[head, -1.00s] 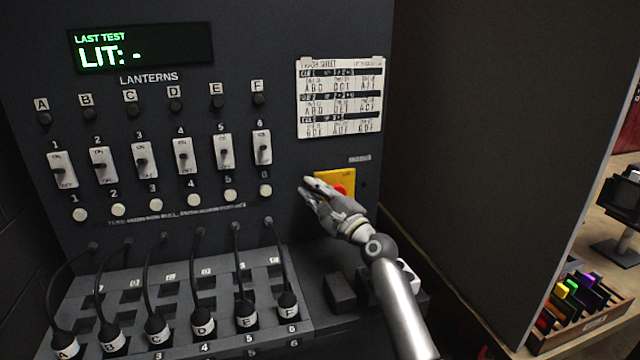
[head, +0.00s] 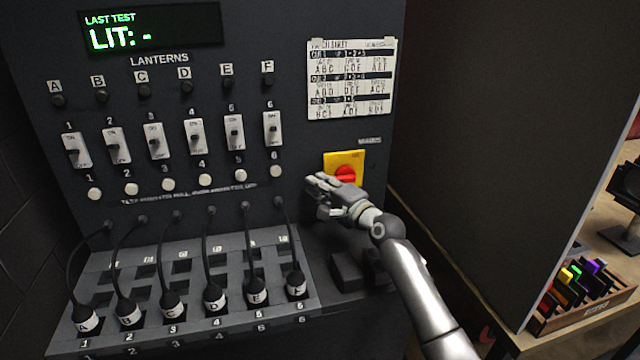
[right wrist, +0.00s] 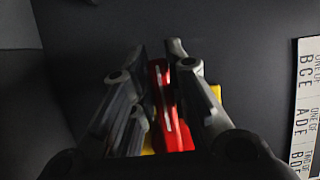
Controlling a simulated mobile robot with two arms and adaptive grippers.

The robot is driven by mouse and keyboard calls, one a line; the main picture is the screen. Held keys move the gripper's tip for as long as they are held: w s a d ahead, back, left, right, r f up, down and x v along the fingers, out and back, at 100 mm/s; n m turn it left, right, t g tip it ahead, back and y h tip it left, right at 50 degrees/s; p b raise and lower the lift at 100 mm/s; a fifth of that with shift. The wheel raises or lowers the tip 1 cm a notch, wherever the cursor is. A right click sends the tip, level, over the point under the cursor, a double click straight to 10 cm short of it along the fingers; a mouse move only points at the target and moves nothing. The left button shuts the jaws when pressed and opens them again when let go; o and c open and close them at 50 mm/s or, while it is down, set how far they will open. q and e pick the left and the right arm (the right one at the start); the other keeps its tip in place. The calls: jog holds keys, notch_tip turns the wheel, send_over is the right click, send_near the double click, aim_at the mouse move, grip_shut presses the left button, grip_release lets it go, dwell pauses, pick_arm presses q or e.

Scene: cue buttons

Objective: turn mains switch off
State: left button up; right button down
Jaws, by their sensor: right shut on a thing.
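The mains switch is a red rotary handle (head: 346,175) on a yellow plate (head: 330,160), low on the right of the dark panel. My right gripper (head: 325,197) is at the switch, just below and left of the handle in the head view. In the right wrist view the red handle (right wrist: 166,105) stands between the two fingers (right wrist: 160,75), which are shut on it. The yellow plate shows behind them. The handle's exact angle is hard to tell. My left gripper is not in view.
The panel carries a lit display (head: 150,30), lantern toggles (head: 193,136), white buttons (head: 204,180) and a paper sheet (head: 351,80). Below is a patch bay with several black plugs (head: 213,300) and cables. A dark wall (head: 490,150) stands to the right.

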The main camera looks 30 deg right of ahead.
jog(key=shift+f, duration=0.1)
jog(key=c, duration=1.4)
grip_release()
jog(key=s, duration=0.4)
jog(key=s+d, duration=0.1)
jog(key=s, duration=0.3)
jog(key=s+d, duration=0.1)
jog(key=s, duration=0.3)
